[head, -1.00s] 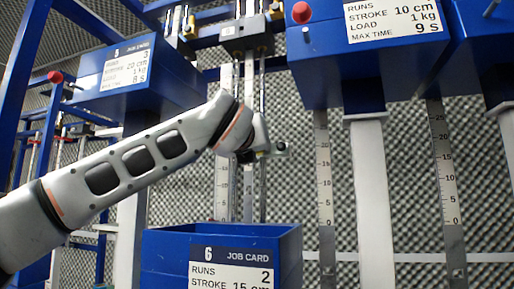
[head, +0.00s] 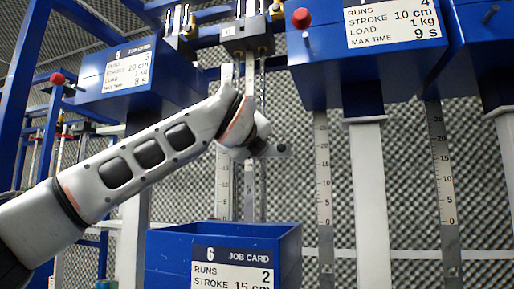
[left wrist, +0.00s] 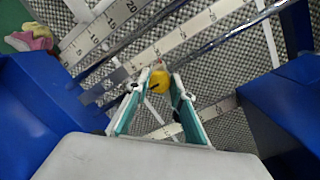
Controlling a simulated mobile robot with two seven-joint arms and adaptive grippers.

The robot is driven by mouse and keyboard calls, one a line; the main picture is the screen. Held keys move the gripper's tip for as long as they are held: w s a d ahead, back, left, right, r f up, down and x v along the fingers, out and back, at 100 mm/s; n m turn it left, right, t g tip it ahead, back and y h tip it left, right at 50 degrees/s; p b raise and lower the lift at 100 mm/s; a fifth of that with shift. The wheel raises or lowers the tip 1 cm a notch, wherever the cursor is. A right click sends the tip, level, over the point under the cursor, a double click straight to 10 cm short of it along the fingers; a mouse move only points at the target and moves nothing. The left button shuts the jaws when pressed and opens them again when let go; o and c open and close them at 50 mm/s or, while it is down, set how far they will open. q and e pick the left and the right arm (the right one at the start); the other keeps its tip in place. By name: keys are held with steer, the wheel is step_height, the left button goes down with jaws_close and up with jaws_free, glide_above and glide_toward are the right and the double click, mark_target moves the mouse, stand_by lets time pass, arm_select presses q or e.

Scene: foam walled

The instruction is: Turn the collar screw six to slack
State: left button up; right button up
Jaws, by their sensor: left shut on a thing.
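My left arm reaches in from the left in the head view. Its gripper (head: 278,149) is in front of the vertical rods and rulers above the blue box marked 6 (head: 168,262). In the left wrist view the two teal fingers of my left gripper (left wrist: 161,80) are closed about a yellow screw knob (left wrist: 159,82) with a dark mark. The knob sits by a metal rod and ruler strip. The head view does not show the knob, as my wrist hides it. My right gripper is in neither view.
A blue box with a job card and red button (head: 301,18) hangs at upper right. Another blue box (head: 92,84) stands at upper left. Rulers (head: 323,185) and a white post (head: 371,200) stand right of the gripper. Blue housings flank it closely in the wrist view (left wrist: 40,115).

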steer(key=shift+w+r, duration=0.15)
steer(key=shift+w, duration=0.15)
arm_select(q)
steer(key=o, duration=1.1)
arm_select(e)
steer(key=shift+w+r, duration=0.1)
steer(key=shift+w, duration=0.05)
arm_select(q)
steer(key=s+a, duration=0.2)
steer(key=s, duration=1)
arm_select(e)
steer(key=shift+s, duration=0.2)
arm_select(q)
steer(key=shift+a, duration=0.1)
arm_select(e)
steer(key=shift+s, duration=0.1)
